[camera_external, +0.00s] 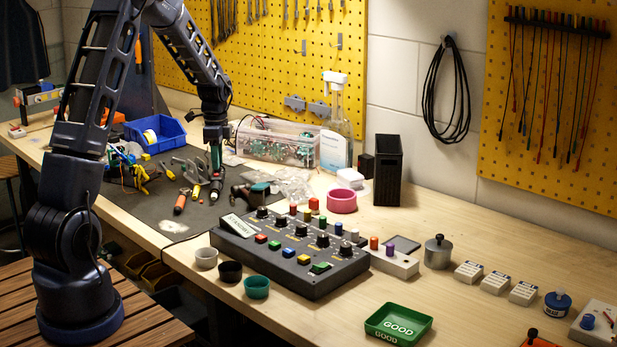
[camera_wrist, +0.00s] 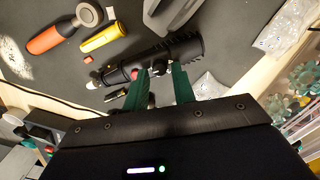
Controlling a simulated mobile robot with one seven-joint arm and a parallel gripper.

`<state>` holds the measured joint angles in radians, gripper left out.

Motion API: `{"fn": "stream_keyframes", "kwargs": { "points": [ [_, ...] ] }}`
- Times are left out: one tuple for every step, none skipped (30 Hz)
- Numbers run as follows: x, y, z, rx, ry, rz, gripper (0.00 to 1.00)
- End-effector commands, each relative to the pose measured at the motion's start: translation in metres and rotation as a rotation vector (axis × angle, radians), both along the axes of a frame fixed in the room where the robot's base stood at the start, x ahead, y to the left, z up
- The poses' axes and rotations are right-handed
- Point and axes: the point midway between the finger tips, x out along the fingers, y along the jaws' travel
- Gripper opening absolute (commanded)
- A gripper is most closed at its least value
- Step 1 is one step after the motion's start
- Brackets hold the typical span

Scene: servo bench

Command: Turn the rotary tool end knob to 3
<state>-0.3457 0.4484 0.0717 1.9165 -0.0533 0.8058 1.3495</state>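The rotary tool (camera_wrist: 155,60) is a dark, ridged cylinder lying on the dark mat in the wrist view. Its narrow nose points left and its broad end (camera_wrist: 194,47) is at the right. I cannot read any number on a knob. My gripper (camera_wrist: 160,70) has two green fingers, apart with nothing visibly held between them. The fingertips are at the near side of the tool's body and overlap its edge; contact is unclear. In the external view my gripper (camera_external: 215,162) points down over the mat, just above the tool (camera_external: 216,186), which is small there.
An orange-handled tool (camera_wrist: 52,38) and a yellow cylinder (camera_wrist: 102,37) lie left of the rotary tool. A grey object (camera_wrist: 170,14) lies beyond it. A clear bag (camera_wrist: 285,25) is at the right. A black control box (camera_external: 290,250) stands nearer the bench front.

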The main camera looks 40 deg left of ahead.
Motion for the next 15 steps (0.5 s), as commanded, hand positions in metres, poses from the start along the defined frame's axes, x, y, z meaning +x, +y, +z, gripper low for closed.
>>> {"fn": "stream_keyframes", "kwargs": {
  "points": [
    [-0.0002,-0.0002,-0.0036,-0.001,0.001,0.000,0.26],
    [-0.0004,-0.0003,-0.0052,-0.001,0.001,0.000,0.26],
    [-0.0004,-0.0002,-0.0069,-0.001,0.001,0.000,0.26],
    [-0.0004,-0.0002,-0.0079,0.000,0.000,0.000,0.26],
    [-0.0004,-0.0002,-0.0086,0.000,0.000,0.000,0.26],
    [-0.0005,-0.0001,-0.0093,0.000,0.000,0.000,0.26],
    [-0.0004,-0.0001,-0.0095,0.000,0.000,0.001,0.26],
    [-0.0004,-0.0001,-0.0097,0.000,0.000,0.001,0.26],
    [-0.0004,-0.0001,-0.0097,0.000,0.000,0.001,0.26],
    [-0.0004,-0.0001,-0.0097,0.000,0.000,0.001,0.26],
    [-0.0004,-0.0001,-0.0096,0.000,0.000,0.001,0.26],
    [-0.0005,0.0000,-0.0096,0.000,0.000,0.001,0.26],
    [-0.0005,0.0000,-0.0095,0.000,0.000,0.001,0.26],
    [-0.0005,0.0000,-0.0095,0.000,0.000,0.001,0.22],
    [-0.0006,-0.0001,-0.0095,0.000,0.000,0.001,0.14]
  ]
}}
